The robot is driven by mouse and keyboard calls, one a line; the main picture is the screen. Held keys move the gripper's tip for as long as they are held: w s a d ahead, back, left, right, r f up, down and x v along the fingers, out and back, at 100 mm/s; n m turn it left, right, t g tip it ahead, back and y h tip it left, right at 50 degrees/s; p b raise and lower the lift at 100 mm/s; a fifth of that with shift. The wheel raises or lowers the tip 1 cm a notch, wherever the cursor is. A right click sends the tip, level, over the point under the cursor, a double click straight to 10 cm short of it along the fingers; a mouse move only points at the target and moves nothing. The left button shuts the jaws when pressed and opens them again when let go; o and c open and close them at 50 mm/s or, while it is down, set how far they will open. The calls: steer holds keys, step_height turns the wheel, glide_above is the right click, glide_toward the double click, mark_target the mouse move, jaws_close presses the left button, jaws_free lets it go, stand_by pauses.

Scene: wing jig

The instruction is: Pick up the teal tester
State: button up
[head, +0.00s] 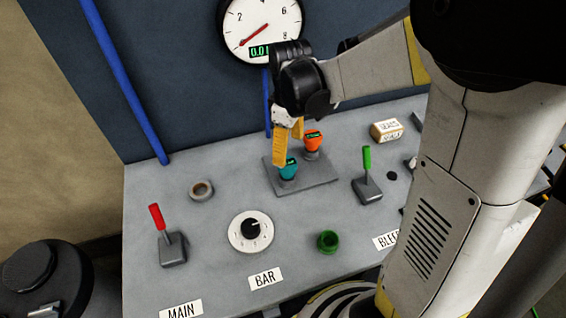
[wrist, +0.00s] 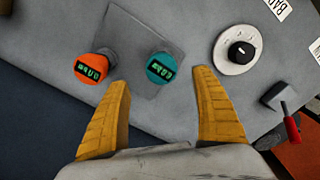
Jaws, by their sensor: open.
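The teal tester (head: 288,169) stands upright on a grey plate (head: 318,189) on the bench in the head view. In the wrist view the teal tester (wrist: 161,69) shows its round top with a dark display, ahead of the gap between the fingers. My gripper (head: 285,147) has yellow fingers and hangs just above and behind the tester. In the wrist view my gripper (wrist: 163,85) is open and empty, with the tester nearer the middle of the gap than either finger. One finger partly covers the tester in the head view.
An orange tester (head: 313,142) stands on the same plate, close to the left finger in the wrist view. A green-handled lever (head: 367,173), red-handled lever (head: 167,235), dial (head: 251,231), green ring (head: 328,242), tape roll (head: 202,190) and small box (head: 386,131) surround it. A gauge (head: 262,27) hangs behind.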

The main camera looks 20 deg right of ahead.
mark_target(288, 163)
step_height(288, 163, down, 7)
steer(key=shift+s+a+r+b, duration=0.1)
steer(key=shift+r+b, duration=0.05)
steer(key=shift+b, duration=0.9)
steer(key=c, duration=1.2)
